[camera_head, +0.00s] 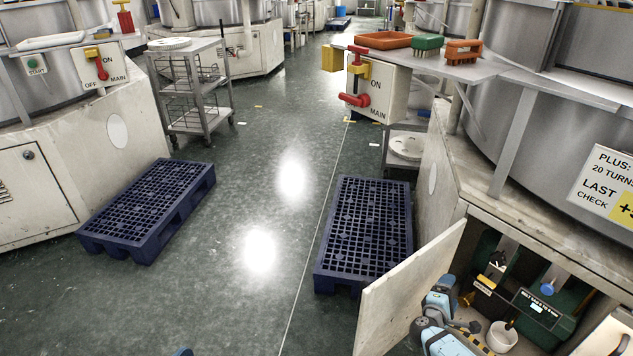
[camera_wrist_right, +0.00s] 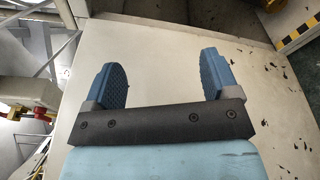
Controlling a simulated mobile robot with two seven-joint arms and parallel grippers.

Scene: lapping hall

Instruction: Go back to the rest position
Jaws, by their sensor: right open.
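My right gripper (camera_head: 440,300) is at the lower right of the head view, between the open cabinet door and the cabinet opening. In the right wrist view its two blue fingers (camera_wrist_right: 160,75) stand wide apart with nothing between them. A pale, scuffed flat panel fills the view behind them. I cannot tell whether a finger touches it.
The open cabinet door (camera_head: 402,290) stands close to my right arm. Blue pallets lie on the floor at left (camera_head: 150,208) and centre right (camera_head: 366,232). A wire cart (camera_head: 190,85) stands farther back. The floor between is clear.

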